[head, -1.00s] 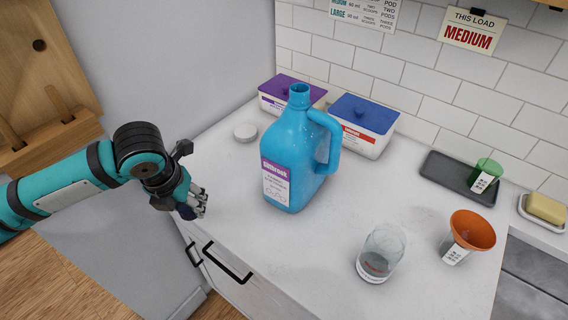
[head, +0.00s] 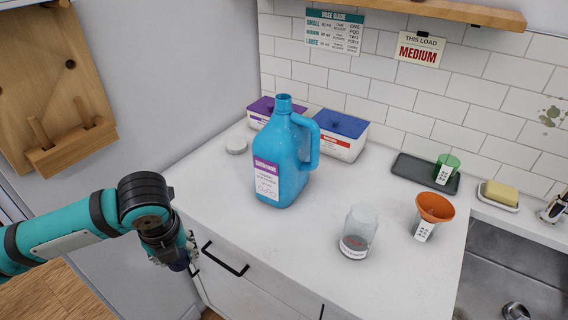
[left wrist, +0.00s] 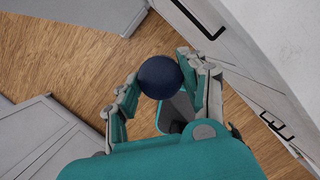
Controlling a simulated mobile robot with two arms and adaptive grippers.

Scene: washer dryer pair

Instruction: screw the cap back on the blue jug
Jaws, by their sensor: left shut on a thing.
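The blue jug (head: 287,158) stands upright on the white counter, its neck (head: 284,103) open at the top and its handle to the right. My left gripper (head: 182,262) is off the counter's left front corner, lower than the counter top and well apart from the jug. It is shut on a dark navy round cap (left wrist: 160,77), which shows between the two fingers in the left wrist view. In the head view the cap is mostly hidden by the gripper. My right gripper is in neither view.
A glass (head: 358,232), an orange funnel-like cup (head: 434,207) and a tray (head: 408,169) with a green cup (head: 447,166) are to the right. The counter's front middle is clear.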

